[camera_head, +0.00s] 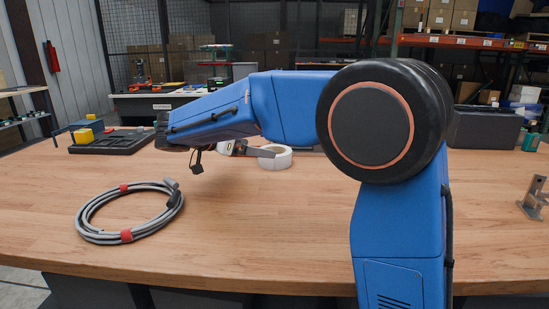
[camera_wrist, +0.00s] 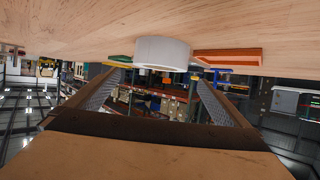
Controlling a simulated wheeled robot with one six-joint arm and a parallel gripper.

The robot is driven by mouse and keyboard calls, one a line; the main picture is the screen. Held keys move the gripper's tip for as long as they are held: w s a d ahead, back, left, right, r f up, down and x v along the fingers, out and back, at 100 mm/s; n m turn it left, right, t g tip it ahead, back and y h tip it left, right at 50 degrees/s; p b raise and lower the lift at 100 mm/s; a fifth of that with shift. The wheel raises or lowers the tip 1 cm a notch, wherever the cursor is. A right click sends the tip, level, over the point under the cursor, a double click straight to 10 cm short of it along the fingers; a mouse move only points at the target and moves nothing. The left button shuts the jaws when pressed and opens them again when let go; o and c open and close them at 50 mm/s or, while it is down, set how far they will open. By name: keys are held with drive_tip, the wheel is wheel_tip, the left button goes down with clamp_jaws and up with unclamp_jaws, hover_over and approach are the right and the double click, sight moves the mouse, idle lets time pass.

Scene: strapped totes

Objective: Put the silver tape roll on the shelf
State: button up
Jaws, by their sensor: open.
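The silver tape roll (camera_head: 283,159) looks pale, almost white, and lies flat on the wooden workbench (camera_head: 255,235) behind my forearm. In the wrist view, which is upside down, the tape roll (camera_wrist: 162,52) is ahead of my jaws, roughly centred between them. My gripper (camera_head: 268,153) is low over the bench at the roll's near left side, partly hidden by my arm. In the wrist view my gripper (camera_wrist: 160,80) is open, with nothing gripped. An orange-beamed shelf rack (camera_head: 460,42) with cardboard boxes stands at the back right; which shelf is meant, I cannot tell.
A coiled grey cable (camera_head: 90,232) with red ties lies front left. A black tray (camera_head: 112,141) with a yellow block sits back left. A dark case (camera_head: 484,129) and a metal bracket (camera_head: 535,198) are at right. The front middle of the bench is clear.

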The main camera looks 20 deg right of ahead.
sight(283, 152)
drive_tip(key=x, duration=1)
drive_tip(key=c, duration=1.2)
wheel_tip(283, 152, up, 10)
idle(0.6)
